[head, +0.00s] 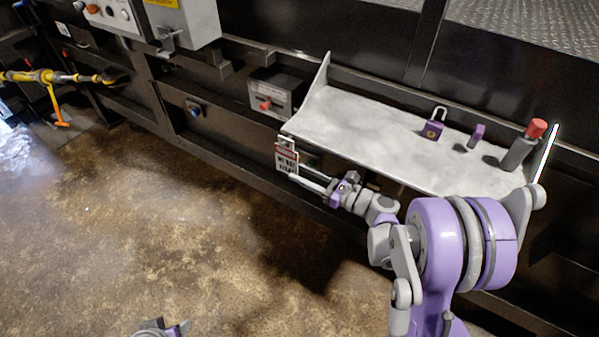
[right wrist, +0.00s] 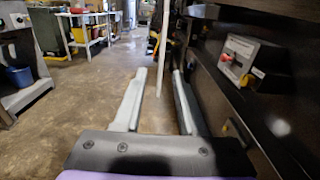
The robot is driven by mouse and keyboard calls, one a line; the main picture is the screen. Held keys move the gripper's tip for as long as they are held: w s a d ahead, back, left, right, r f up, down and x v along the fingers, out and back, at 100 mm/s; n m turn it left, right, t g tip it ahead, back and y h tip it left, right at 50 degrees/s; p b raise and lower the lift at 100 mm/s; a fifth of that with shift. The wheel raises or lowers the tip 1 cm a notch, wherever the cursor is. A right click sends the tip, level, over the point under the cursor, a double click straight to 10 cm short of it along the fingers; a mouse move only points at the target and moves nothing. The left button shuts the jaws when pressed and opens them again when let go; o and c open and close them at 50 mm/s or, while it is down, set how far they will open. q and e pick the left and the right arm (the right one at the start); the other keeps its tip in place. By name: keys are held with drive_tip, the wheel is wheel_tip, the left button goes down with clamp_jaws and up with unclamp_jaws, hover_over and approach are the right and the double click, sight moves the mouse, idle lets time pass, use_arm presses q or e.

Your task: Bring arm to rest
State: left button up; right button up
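My right arm (head: 435,245) reaches in from the lower right of the head view, in front of the metal shelf. My right gripper (head: 300,173) points left, below the shelf's front edge. Its two fingers are parallel and apart, and they show open in the right wrist view (right wrist: 159,75). A small sign tag (head: 286,158) is right at the fingertips in the head view; I cannot tell whether they touch. A thin pale upright strip (right wrist: 162,45) shows beyond the fingertips. Part of my left gripper (head: 162,328) shows at the bottom edge; its fingers are not clear.
The shelf (head: 370,130) carries a purple padlock (head: 433,125), a small purple item (head: 477,134) and a grey cylinder with a red top (head: 520,148). A box with a red button (head: 277,95) is on the dark machine wall. The floor at left is clear.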

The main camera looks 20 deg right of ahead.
drive_tip(key=b+v, duration=0.1)
drive_tip(key=v, duration=0.9)
drive_tip(key=s+a+f+n+g+h+p, duration=0.1)
drive_tip(key=s+a+n+g+h, duration=0.15)
drive_tip(key=a+n, duration=0.35)
drive_tip(key=s+a+f+n+g+h+p, duration=0.1)
drive_tip(key=s+a+n+g+p, duration=0.15)
drive_tip(key=a+n+g, duration=0.2)
drive_tip(key=s+d+r+n+g+h+p, duration=0.1)
drive_tip(key=s+n+h, duration=0.6)
drive_tip(key=n, duration=1.1)
drive_tip(key=shift+s+d+r+g+p, duration=0.4)
drive_tip(key=shift+s+d+r+p, duration=0.1)
drive_tip(key=shift+s, duration=1.8)
drive_tip(key=shift+h, duration=0.25)
